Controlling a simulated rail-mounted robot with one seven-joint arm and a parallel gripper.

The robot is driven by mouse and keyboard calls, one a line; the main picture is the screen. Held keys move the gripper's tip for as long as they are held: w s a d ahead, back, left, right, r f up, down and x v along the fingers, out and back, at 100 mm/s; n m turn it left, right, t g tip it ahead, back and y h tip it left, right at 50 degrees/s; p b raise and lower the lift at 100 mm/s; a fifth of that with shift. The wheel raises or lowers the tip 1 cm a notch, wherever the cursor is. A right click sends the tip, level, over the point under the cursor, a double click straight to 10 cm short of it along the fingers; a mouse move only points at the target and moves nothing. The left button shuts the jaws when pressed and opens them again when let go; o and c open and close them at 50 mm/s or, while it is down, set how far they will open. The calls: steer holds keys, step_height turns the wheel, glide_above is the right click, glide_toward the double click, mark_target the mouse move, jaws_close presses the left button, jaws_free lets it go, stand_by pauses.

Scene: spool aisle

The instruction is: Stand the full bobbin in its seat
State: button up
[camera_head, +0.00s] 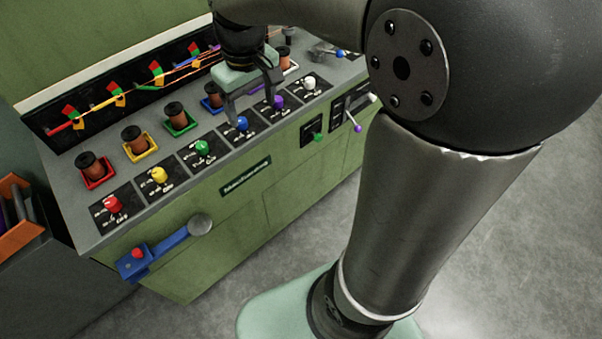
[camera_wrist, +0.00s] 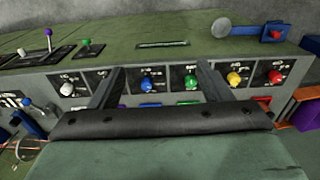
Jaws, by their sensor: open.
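Several brown bobbins stand upright along the green machine's top in the head view, in square seats: a red seat (camera_head: 97,184), yellow seat (camera_head: 141,154), green seat (camera_head: 180,129) and blue seat (camera_head: 209,106). Another bobbin (camera_head: 284,53) stands at a white seat (camera_head: 293,68) beyond my gripper. I cannot tell which bobbin is the full one. My gripper (camera_head: 257,104) is open over the row, between the blue and white seats, with its fingers pointing down. What lies behind it is hidden. In the wrist view my gripper (camera_wrist: 160,70) shows two spread fingers with nothing visible between them.
A row of coloured knobs, including the red knob (camera_head: 113,204) and blue knob (camera_head: 242,124), lines the machine's front edge. Coloured strands and tabs run along the back panel (camera_head: 112,98). A blue lever (camera_head: 168,246) sticks out in front. An orange-edged bin (camera_head: 22,230) stands at left.

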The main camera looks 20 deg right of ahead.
steer(key=s+d+f+m, duration=0.1)
steer(key=s+f, duration=0.1)
steer(key=s, duration=0.6)
steer(key=s+d+f+m, duration=0.2)
steer(key=s+f, duration=0.1)
steer(key=s, duration=0.5)
steer(key=shift+f+m, duration=0.3)
steer(key=shift+f, duration=0.05)
